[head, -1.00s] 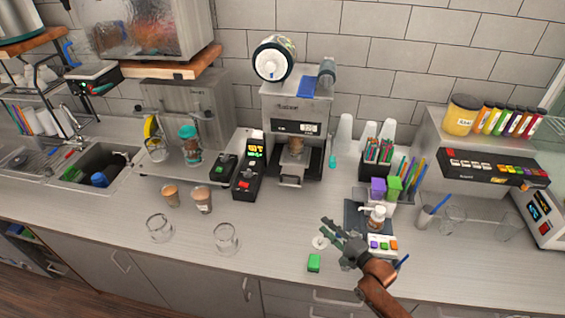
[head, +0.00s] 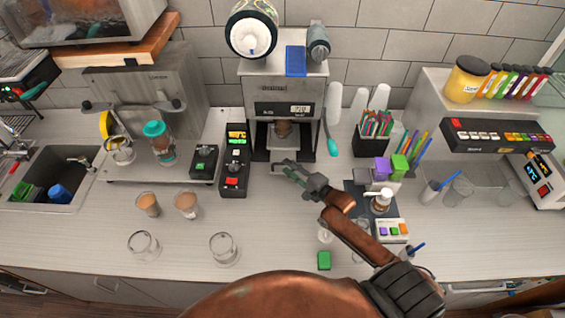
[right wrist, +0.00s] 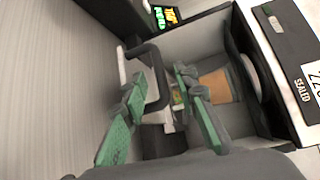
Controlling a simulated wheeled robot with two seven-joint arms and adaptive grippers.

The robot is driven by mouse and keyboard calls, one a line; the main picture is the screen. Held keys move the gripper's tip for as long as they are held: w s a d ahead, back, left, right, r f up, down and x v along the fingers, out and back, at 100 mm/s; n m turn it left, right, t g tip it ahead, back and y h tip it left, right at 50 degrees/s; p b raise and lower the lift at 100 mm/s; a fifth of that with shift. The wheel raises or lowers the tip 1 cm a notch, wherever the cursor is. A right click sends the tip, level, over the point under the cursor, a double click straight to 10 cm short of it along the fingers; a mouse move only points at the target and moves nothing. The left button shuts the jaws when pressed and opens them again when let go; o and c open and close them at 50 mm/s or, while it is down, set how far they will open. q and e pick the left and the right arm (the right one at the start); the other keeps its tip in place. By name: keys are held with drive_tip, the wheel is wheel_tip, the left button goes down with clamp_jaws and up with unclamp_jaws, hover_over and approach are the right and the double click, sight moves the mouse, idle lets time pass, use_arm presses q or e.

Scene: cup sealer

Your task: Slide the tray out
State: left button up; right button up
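The cup sealer (head: 284,80) stands against the back wall in the middle of the head view. A cup with brown content (head: 284,128) sits inside its opening and also shows in the right wrist view (right wrist: 216,86). The tray's dark bar handle (right wrist: 154,72) sticks out at the front of the sealer. My left gripper is not in view.
A black control box (head: 234,163) stands left of the sealer. Two brown-filled cups (head: 187,204) and two empty glasses (head: 223,247) stand at the counter's front left. A straw holder (head: 372,142) and a dispenser bottle (head: 380,201) are on the right.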

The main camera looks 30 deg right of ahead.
sight(283, 164)
drive_tip(key=x, duration=0.3)
drive_tip(key=shift+w+f, duration=0.1)
drive_tip(key=shift+w, duration=0.05)
drive_tip(key=shift+a, duration=0.1)
drive_tip(key=c, duration=0.5)
clamp_jaws()
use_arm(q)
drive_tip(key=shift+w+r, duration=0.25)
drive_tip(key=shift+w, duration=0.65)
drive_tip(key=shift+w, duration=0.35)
